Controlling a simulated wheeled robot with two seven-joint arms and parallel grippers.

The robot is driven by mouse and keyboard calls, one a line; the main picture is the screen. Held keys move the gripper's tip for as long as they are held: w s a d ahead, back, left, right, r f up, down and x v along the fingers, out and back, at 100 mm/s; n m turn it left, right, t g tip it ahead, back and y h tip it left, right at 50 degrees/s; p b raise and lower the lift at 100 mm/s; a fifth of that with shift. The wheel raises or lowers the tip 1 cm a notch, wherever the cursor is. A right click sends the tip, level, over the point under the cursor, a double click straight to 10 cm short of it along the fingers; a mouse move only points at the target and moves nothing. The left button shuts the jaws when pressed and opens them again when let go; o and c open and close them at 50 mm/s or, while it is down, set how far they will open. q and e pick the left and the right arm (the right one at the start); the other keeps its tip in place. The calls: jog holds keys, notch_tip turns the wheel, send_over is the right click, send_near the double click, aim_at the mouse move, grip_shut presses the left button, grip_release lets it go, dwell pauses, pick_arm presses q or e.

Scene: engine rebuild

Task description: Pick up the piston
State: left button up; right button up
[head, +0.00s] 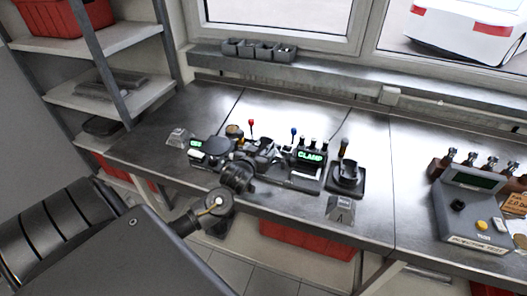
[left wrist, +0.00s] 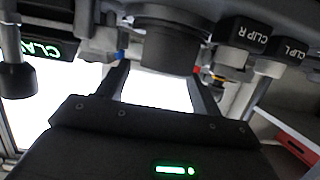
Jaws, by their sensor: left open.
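In the left wrist view, a dark round cylinder (left wrist: 168,50) that looks like the piston sits between and beyond the fingers of my left gripper (left wrist: 160,78). The two fingers are apart, with a bright gap between them. I cannot tell whether they touch the cylinder. In the head view, my left gripper (head: 264,156) is over the left part of the bench fixture, among its dark parts. The piston cannot be told apart there. My right gripper is not in view.
A green-lit CLAMP display (head: 310,156) and a dark cup-shaped holder (head: 348,177) stand right of the gripper. A grey test box (head: 470,212) is at the right. Small bins (head: 258,48) line the sill. The steel bench (head: 375,140) has clear room behind the fixture.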

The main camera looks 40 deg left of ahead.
aim_at(267, 141)
pick_arm(q)
jog(key=shift+a, duration=0.1)
jog(key=shift+w+a, duration=0.2)
jog(key=shift+w, duration=0.05)
jog(key=p+x, duration=0.2)
jog(key=x, duration=0.1)
jog(key=shift+w+a, duration=0.15)
jog(key=shift+w, duration=0.05)
jog(key=shift+w+a+f, duration=0.2)
jog(key=shift+w+f, duration=0.1)
jog(key=shift+w, duration=0.15)
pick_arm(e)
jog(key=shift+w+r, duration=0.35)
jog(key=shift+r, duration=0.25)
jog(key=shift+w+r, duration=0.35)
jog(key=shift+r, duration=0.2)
pick_arm(q)
jog(key=shift+c, duration=0.3)
jog(key=c, duration=1)
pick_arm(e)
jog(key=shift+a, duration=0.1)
